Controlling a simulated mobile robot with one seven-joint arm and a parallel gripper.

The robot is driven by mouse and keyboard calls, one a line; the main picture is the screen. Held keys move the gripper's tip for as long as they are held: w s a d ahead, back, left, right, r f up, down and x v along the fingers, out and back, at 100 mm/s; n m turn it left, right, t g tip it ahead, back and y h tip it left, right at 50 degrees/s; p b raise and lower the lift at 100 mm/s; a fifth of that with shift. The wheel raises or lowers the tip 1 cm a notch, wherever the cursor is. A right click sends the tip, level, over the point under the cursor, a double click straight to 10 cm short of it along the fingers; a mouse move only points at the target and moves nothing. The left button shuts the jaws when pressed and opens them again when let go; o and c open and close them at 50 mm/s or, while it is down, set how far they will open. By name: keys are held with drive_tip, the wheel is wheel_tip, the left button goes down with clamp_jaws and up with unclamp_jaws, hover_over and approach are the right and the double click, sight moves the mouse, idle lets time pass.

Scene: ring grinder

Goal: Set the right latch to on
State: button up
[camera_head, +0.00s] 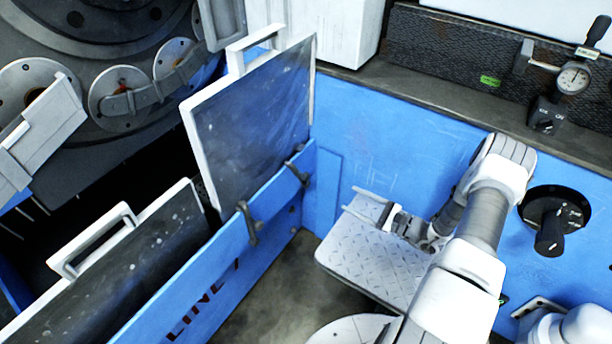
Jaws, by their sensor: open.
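Two dark latches are fixed along the top edge of the blue panel marked "LINE 1". The right latch (298,173) sits near the panel's far end, by the foot of the raised dark door. The left latch (248,223) is nearer to me along the same edge. I cannot tell from this view whether either latch is on or off. My gripper (350,199) is open and empty, its two fingers pointing left. It is to the right of the right latch, apart from it, above the metal tread step.
The raised dark door (255,120) with a white frame stands behind the latches. A second framed door (130,265) lies lower at left. The tread-plate step (375,255) is below my gripper. A black knob (550,235) is on the blue wall at right. Space between gripper and right latch looks clear.

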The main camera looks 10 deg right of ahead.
sight(308, 178)
drive_tip(key=b+x, duration=0.3)
drive_tip(key=x, duration=1.4)
drive_tip(key=shift+w+a, duration=0.1)
drive_tip(key=shift+a, duration=0.05)
clamp_jaws()
idle(0.8)
